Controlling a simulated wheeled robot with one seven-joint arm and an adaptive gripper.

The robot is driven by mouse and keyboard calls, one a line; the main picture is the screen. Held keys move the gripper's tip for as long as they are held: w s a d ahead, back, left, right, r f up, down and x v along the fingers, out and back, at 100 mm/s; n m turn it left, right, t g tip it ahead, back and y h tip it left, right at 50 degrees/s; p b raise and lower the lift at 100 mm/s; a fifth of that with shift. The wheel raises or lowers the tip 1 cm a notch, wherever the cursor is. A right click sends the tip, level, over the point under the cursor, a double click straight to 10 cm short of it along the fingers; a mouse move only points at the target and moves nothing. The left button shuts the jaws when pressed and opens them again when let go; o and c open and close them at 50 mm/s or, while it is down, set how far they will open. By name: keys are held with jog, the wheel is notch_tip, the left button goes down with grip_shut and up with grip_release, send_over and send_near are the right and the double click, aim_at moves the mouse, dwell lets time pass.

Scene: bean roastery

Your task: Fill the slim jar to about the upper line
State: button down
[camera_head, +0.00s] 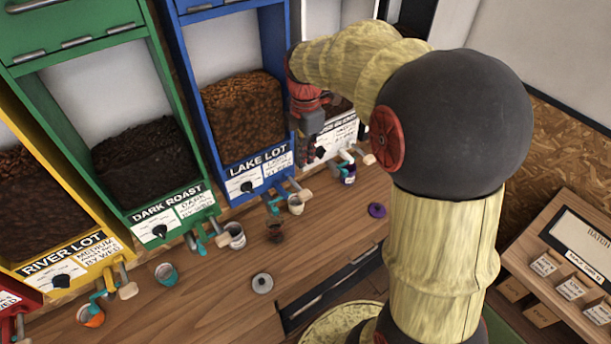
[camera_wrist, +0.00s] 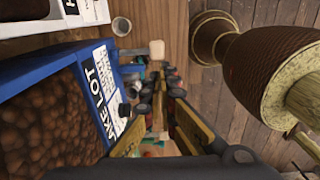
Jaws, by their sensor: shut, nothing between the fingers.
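My gripper (camera_head: 309,150) is in front of the right side of the blue LAKE LOT bin (camera_head: 243,110), by the white-labelled bin beside it. Its fingers (camera_wrist: 160,100) are shut and hold nothing. A small see-through jar with dark contents (camera_head: 275,232) stands on the counter below the LAKE LOT spout, apart from my gripper. It may be the slim jar, but I cannot tell for sure; no fill line can be read.
Green DARK ROAST (camera_head: 150,165) and yellow RIVER LOT (camera_head: 40,215) bins stand to the left. A teal cup (camera_head: 166,274) and an orange cup (camera_head: 90,316) are below them. A grey lid (camera_head: 262,283) and purple lid (camera_head: 376,210) lie on the counter (camera_head: 205,305). A label rack (camera_head: 565,262) is at right.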

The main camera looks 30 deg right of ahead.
aim_at(306, 195)
jog(key=shift+w+d, duration=0.1)
jog(key=shift+d, duration=0.05)
notch_tip(306, 195, down, 14)
jog(key=shift+p, duration=0.9)
